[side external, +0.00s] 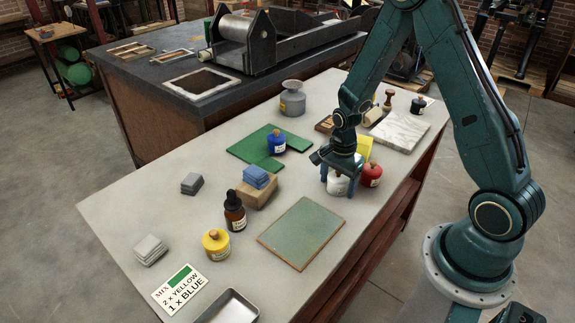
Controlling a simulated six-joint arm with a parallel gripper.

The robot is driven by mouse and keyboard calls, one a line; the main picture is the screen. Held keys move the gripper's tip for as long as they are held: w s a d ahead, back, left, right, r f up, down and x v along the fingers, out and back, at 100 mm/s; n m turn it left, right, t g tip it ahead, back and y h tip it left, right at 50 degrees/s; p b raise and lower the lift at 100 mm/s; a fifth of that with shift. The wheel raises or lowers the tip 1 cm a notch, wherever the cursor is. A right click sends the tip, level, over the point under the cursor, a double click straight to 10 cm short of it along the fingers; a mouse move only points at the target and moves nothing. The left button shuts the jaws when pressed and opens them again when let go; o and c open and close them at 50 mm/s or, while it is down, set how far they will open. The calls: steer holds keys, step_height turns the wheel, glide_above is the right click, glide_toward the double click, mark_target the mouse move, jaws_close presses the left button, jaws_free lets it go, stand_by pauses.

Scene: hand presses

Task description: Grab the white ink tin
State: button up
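The white ink tin (338,188) stands upright on the pale table, with a label on its front. My gripper (338,179) points down over it, with its blue fingers on either side of the tin. The fingers and the palm hide the top of the tin. I cannot tell whether the fingers touch it or stand a little apart. The tin appears to rest on the tabletop.
A red tin (371,174) stands close to the right of the white tin. A yellow block (365,147) is just behind. A green-grey slate (303,233) lies in front. A blue tin (276,142) stands on a green mat (248,147). A yellow tin (215,243) stands front left.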

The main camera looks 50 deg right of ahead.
steer(key=c, duration=1.1)
steer(key=shift+r, duration=0.15)
step_height(320, 180, up, 20)
stand_by(0.6)
